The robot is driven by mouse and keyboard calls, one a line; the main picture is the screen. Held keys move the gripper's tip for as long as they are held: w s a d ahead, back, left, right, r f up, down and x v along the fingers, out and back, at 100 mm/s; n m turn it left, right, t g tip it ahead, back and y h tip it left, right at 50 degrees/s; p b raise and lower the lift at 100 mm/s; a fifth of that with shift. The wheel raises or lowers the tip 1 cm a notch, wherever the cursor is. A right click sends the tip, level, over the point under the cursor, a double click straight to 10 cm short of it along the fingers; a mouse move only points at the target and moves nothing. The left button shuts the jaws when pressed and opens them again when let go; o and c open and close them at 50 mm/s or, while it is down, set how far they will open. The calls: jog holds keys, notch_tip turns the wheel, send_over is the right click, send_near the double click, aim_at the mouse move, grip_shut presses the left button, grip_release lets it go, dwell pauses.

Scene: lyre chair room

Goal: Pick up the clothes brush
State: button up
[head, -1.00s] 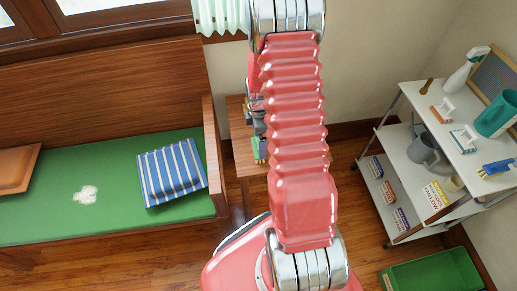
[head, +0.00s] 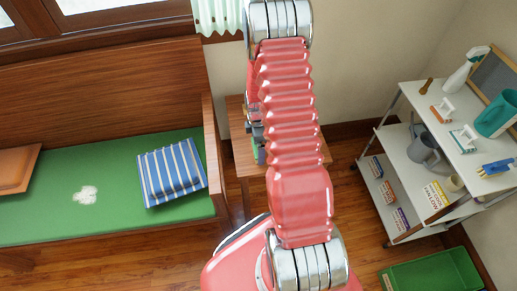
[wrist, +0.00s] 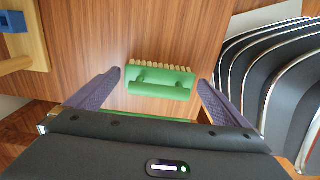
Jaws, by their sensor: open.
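The clothes brush (wrist: 160,83) is green with a row of tan bristles. In the wrist view it lies on a wooden tabletop (wrist: 160,30), bristles toward the top of the picture. My gripper (wrist: 159,77) is open, with one dark finger to the left of the brush and one to the right. There is a gap on each side, and neither finger visibly touches it. In the head view my arm covers most of the small wooden table (head: 237,115), and I cannot make out the brush there.
A green-cushioned wooden bench (head: 110,165) with a striped pillow (head: 172,172) and a white patch (head: 86,194) stands left. A shelf cart (head: 405,140) and green crate (head: 430,270) stand right.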

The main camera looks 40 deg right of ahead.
jog(key=shift+c, duration=0.3)
jog(key=c, duration=0.9)
